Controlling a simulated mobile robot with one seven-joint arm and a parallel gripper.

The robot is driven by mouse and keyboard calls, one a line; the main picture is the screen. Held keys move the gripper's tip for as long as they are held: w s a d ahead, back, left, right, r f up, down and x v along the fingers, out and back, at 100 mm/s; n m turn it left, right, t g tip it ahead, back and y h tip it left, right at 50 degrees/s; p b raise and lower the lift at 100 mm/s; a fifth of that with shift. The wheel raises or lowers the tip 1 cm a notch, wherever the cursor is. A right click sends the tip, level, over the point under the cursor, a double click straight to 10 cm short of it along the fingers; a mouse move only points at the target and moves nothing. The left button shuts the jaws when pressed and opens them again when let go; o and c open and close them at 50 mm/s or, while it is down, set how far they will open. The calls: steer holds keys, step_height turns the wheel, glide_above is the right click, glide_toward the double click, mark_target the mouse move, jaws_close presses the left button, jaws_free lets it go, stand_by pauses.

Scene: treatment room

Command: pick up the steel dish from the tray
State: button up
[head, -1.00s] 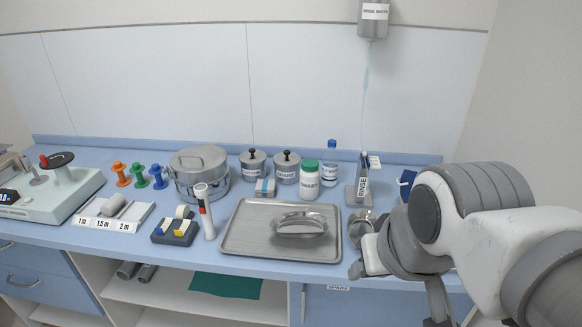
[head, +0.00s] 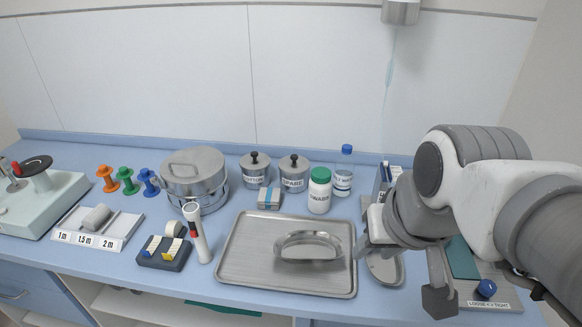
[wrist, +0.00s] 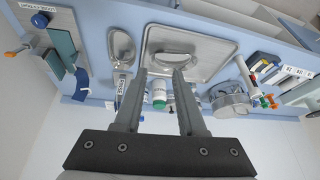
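The steel dish (head: 308,247) is a shiny curved oval vessel. It rests on the steel tray (head: 235,279), right of the tray's middle. In the wrist view the dish (wrist: 176,59) lies beyond my fingertips, with the tray (wrist: 220,48) around it; the fingers overlap its near edge in the picture. My gripper (wrist: 160,74) is open, with nothing between its fingers.
Behind the tray stand the swabs bottle (head: 320,190), a water bottle (head: 343,172) and lidded pots (head: 294,174). A white-handled torch-like tool (head: 197,234) stands left of the tray. Another oval steel piece (head: 386,268) lies right of it, partly hidden by my arm.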

steer(key=w+a+f+m+g+y+b, duration=0.2)
steer(key=w+f+m+g+y, duration=0.15)
steer(key=f, duration=0.25)
steer(key=w+d+f+m+y+b, duration=0.1)
steer(key=w+d+f+m+y, duration=0.2)
steer(key=w+d+f+m, duration=0.1)
steer(key=w+d+f+m+y+b, duration=0.2)
steer(key=w+d+f+m+y, duration=0.1)
steer(key=w+d+f, duration=0.1)
steer(key=w+d+f+m+t+y+b, duration=0.1)
steer(key=w+d+f+m+y, duration=0.2)
steer(key=f, duration=0.3)
steer(key=shift+w+d+m+y+b, duration=0.4)
steer(key=shift+w+d+m, duration=0.2)
steer(key=shift+m, duration=0.25)
steer(key=shift+w+a+f, duration=0.1)
steer(key=shift+w+f, duration=0.05)
steer(key=shift+f, duration=0.05)
steer(key=b, duration=0.1)
glide_toward(312, 260)
steer(key=x, duration=0.4)
steer(key=shift+w+a+f, duration=0.1)
steer(key=shift+w+f, duration=0.1)
steer(key=shift+w, duration=0.05)
steer(key=shift+b+x, duration=0.55)
steer(key=shift+x, duration=2.25)
steer(key=shift+s+r, duration=0.15)
steer(key=shift+r, duration=0.1)
jaws_close()
